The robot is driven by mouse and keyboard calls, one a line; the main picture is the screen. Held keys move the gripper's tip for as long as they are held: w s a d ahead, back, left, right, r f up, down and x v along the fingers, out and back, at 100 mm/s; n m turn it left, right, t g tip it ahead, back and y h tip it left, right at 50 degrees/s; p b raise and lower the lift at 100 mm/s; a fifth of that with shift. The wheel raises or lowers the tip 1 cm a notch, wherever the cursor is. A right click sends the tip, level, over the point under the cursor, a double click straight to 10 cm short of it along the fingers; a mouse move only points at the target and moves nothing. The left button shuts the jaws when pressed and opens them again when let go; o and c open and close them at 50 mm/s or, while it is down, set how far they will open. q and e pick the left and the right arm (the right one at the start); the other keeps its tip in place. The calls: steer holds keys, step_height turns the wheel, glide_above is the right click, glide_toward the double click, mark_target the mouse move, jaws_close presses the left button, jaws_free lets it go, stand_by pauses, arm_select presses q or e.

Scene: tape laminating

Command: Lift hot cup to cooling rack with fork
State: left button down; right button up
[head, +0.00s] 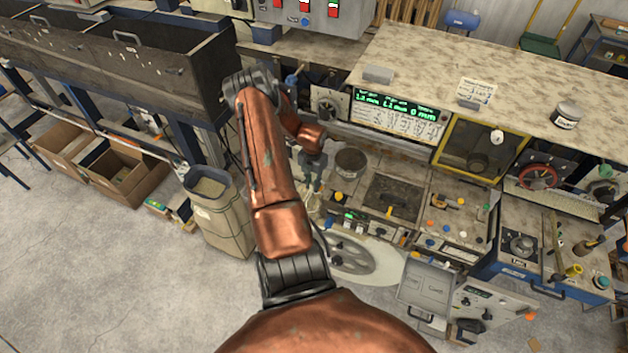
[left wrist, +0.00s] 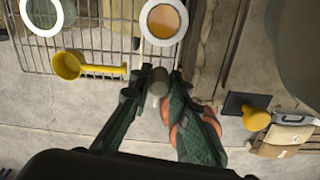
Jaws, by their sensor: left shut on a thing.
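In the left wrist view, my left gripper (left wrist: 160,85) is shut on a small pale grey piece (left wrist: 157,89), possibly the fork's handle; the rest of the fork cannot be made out. A white-rimmed round cup (left wrist: 164,21) with an orange inside lies just beyond the fingertips, at the top. A wire rack (left wrist: 95,38) spans the upper left, left of the fingertips. In the head view my left gripper (head: 312,168) points down at the worktop and shows small; its hold is unclear there. My right gripper is not in view.
A yellow ladle-like cup (left wrist: 67,65) and a white ring-shaped rim (left wrist: 42,14) are at the rack. Another yellow item (left wrist: 256,119) is at the right. In the head view, a dark round pot (head: 351,162) and a control panel (head: 450,228) are right of my gripper.

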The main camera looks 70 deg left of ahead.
arm_select(q)
steer(key=shift+s+d+p, duration=1.35)
steer(key=shift+d+p, duration=0.05)
steer(key=shift+d, duration=0.2)
steer(key=shift+s+d, duration=0.8)
steer(key=shift+d, duration=0.05)
step_height(320, 180, up, 7)
stand_by(0.3)
